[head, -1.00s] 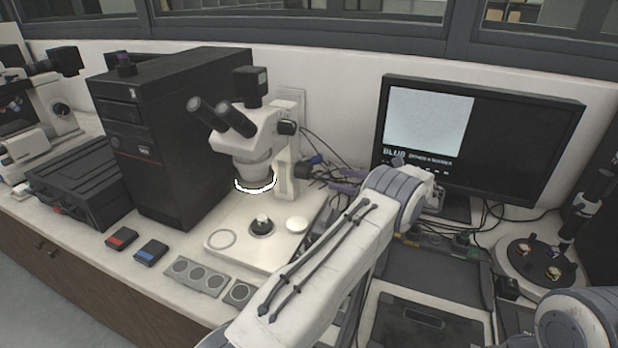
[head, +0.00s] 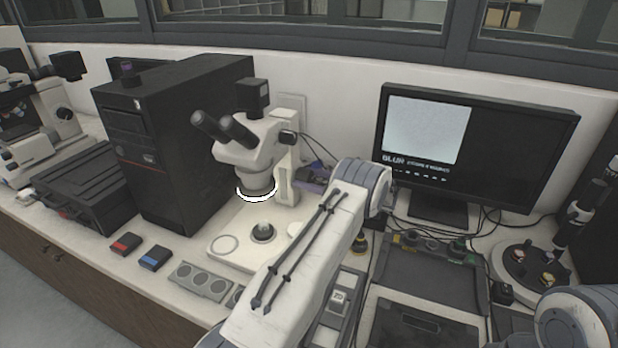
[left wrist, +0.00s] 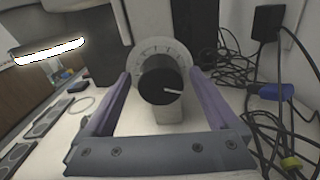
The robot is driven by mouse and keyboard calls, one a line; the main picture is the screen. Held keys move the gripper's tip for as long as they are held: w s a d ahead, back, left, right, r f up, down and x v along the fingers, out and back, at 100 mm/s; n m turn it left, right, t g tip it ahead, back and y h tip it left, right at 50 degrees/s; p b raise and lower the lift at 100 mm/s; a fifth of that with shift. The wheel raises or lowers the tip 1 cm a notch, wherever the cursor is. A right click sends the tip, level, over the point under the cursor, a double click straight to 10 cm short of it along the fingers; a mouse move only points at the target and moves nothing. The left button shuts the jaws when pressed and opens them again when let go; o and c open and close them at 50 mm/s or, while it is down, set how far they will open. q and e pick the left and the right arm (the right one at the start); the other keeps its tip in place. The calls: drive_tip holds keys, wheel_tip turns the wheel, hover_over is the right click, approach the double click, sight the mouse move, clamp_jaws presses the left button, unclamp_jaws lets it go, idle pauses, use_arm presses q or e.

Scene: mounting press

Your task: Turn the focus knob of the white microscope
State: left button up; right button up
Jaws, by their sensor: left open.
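The white microscope (head: 243,150) stands on its pale base, left of centre in the head view, with its ring light lit. Its black focus knob (left wrist: 160,84), with a white pointer line and a pale marked dial behind it, fills the middle of the left wrist view. In the head view the knob is hidden near my left gripper (head: 316,176). In the left wrist view the purple fingers (left wrist: 160,76) are open, one on each side of the knob, with gaps to it. I cannot tell how deep the knob sits between them. My right gripper is out of view.
A black computer tower (head: 185,150) stands left of the microscope. Loose black cables (left wrist: 275,110) and a blue plug (left wrist: 271,91) lie close to the right finger.

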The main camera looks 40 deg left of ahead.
use_arm(q)
drive_tip(key=c, duration=1.4)
drive_tip(key=shift+o, duration=0.2)
drive_tip(key=shift+f+n+b, duration=0.15)
drive_tip(key=shift+n+b, duration=0.55)
drive_tip(key=shift+b, duration=0.3)
drive_tip(key=n+b, duration=0.8)
drive_tip(key=b, duration=0.2)
drive_tip(key=shift+f+n, duration=0.15)
drive_tip(key=shift+n, duration=0.25)
drive_tip(key=n+b, duration=0.9)
drive_tip(key=b, duration=0.1)
drive_tip(key=shift+g+b, duration=0.3)
drive_tip(key=shift+b, duration=0.1)
drive_tip(key=shift+n+b, duration=1.55)
drive_tip(key=shift+n, duration=0.15)
drive_tip(key=shift+r, duration=0.2)
drive_tip(key=o, duration=1.4)
drive_tip(key=shift+c, duration=0.2)
